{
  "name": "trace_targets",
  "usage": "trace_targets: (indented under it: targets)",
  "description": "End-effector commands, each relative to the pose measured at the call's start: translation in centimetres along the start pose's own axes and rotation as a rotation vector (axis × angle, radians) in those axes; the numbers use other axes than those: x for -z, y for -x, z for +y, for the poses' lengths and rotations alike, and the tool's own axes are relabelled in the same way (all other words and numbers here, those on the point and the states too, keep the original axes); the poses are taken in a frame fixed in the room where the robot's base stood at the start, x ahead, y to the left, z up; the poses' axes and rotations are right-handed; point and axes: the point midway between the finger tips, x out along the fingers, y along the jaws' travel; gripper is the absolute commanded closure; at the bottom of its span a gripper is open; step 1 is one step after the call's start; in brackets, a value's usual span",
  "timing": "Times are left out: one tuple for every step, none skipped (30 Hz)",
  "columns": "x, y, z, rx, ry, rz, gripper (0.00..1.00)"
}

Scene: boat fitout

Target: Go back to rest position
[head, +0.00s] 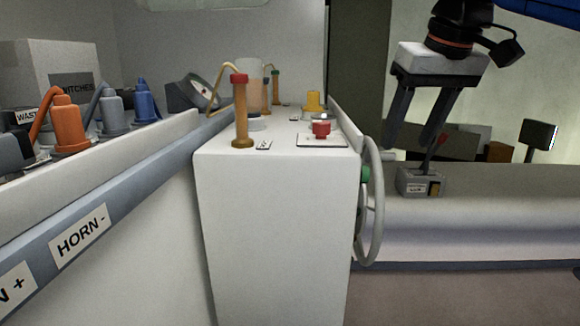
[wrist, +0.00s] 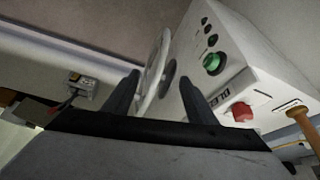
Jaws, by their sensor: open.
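My gripper (head: 412,122) hangs at the upper right in the head view, right of the white console (head: 275,220). Its two dark fingers point down and stand apart, with nothing between them. In the wrist view the fingers (wrist: 160,97) also show spread apart. Behind them are a pale wheel (wrist: 152,75) and the console's side with a green button (wrist: 214,63). The gripper looks clear of the console, though the exact distance is hard to tell.
A grey wheel (head: 375,200) sticks out from the console's right side. A wooden-handled lever (head: 240,115) and a red knob (head: 321,129) stand on top. A small grey switch box (head: 420,182) sits on the bench at right. Orange, grey and blue plugs (head: 70,125) line the left ledge.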

Motion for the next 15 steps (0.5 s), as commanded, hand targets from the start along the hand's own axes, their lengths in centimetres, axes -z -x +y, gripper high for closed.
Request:
trace_targets:
  targets:
    - [-1.7, -1.8, 0.7, -0.006, -0.015, -0.002, 0.48]
    - [-2.6, -2.9, 1.0, -0.008, -0.021, -0.002, 0.48]
    - [-3.8, -4.3, 1.4, -0.012, -0.031, -0.001, 0.48]
    - [-4.7, -5.4, 1.7, -0.015, -0.038, -0.001, 0.48]
    - [-5.7, -6.5, 2.0, -0.017, -0.045, -0.001, 0.48]
    - [-7.0, -8.0, 2.4, -0.021, -0.055, 0.000, 0.48]
    - [-8.0, -9.1, 2.6, -0.023, -0.062, 0.001, 0.48]
    - [-9.1, -10.3, 2.9, -0.026, -0.069, 0.001, 0.48]
    - [-10.5, -11.8, 3.2, -0.030, -0.078, 0.002, 0.48]
    - [-11.6, -12.9, 3.4, -0.033, -0.085, 0.002, 0.48]
    - [-12.7, -14.1, 3.7, -0.036, -0.093, 0.002, 0.48]
    - [-14.3, -15.6, 3.9, -0.039, -0.102, 0.003, 0.48]
    - [-15.4, -16.8, 4.1, -0.042, -0.109, 0.004, 0.48]
    - [-16.6, -17.9, 4.3, -0.045, -0.117, 0.005, 0.48]
    - [-18.2, -19.5, 4.5, -0.049, -0.127, 0.004, 0.48]
